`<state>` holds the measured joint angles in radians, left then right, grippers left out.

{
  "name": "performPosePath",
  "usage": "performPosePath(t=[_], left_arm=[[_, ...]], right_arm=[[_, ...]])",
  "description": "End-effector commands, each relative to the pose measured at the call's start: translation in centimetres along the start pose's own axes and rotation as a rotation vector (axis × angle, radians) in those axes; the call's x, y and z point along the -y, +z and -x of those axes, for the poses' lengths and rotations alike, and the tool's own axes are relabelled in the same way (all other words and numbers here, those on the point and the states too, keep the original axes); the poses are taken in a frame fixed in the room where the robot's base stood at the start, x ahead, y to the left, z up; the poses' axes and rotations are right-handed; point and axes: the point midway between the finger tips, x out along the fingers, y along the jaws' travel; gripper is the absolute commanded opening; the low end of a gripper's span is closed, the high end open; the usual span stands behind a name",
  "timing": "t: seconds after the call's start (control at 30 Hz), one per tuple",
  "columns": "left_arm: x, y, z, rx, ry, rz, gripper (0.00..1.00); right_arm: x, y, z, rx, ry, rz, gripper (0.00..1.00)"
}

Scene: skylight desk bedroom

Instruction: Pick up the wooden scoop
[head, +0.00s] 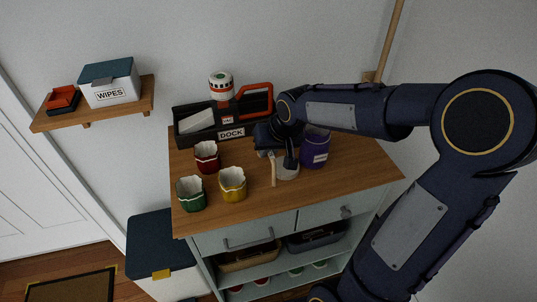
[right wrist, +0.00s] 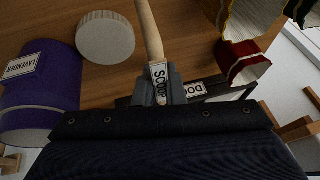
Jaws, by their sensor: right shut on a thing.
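The wooden scoop (right wrist: 149,30) shows as a pale handle with a SCOOP label in the right wrist view. My right gripper (right wrist: 166,84) is shut on it at the label. In the head view the pale handle (head: 273,170) sticks out toward the front from under my right gripper (head: 269,152), above the wooden top of the cabinet. The scoop's far end is hidden by the gripper. I cannot tell whether the scoop still touches the surface. My left gripper is not in view.
Red (head: 207,158), yellow (head: 233,184) and green (head: 191,194) cups stand to the left. A black DOCK caddy (head: 200,137) is behind. The cabinet top's front right (head: 345,180) is clear.

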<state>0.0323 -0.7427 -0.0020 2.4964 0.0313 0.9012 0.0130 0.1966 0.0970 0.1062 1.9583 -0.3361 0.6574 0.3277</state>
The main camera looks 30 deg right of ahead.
Motion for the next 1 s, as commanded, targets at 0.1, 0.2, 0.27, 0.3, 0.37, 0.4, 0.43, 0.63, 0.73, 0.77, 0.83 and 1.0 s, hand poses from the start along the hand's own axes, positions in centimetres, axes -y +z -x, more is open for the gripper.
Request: performPosePath(t=[0.1,0.2,0.27,0.3,0.37,0.4,0.43,0.63,0.73,0.77,0.83,1.0], left_arm=[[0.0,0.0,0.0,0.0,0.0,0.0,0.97],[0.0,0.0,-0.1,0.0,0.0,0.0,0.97],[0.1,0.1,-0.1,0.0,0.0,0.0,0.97],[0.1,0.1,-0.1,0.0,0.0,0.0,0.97],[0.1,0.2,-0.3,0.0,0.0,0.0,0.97],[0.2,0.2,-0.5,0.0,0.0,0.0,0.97],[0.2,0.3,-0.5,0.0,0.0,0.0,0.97],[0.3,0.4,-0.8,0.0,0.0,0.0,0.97],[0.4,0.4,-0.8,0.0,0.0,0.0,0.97],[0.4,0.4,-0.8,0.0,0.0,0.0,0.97],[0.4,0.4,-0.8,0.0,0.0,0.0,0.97],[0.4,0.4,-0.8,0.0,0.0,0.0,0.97]], right_arm=[[0.8,-0.1,2.3,-0.007,-0.003,0.004,0.0],[1.7,0.7,4.8,-0.01,-0.004,0.005,0.0],[2.3,1.2,6.5,-0.011,-0.003,0.004,0.0],[2.8,1.6,7.7,-0.01,-0.004,0.005,0.0],[3.3,2.6,8.9,-0.008,-0.003,0.005,0.0],[3.7,3.6,9.6,-0.007,-0.003,0.006,0.0],[4.0,4.1,10.1,-0.008,-0.003,0.005,0.0],[5.4,7.0,12.9,-0.005,-0.002,0.003,0.0],[5.8,7.8,13.7,-0.003,-0.002,0.002,0.0],[5.9,8.0,13.9,-0.003,-0.001,0.002,0.0],[6.1,8.3,14.2,-0.002,-0.002,0.002,0.0],[6.2,8.6,14.4,0.0,-0.001,0.001,0.0]])
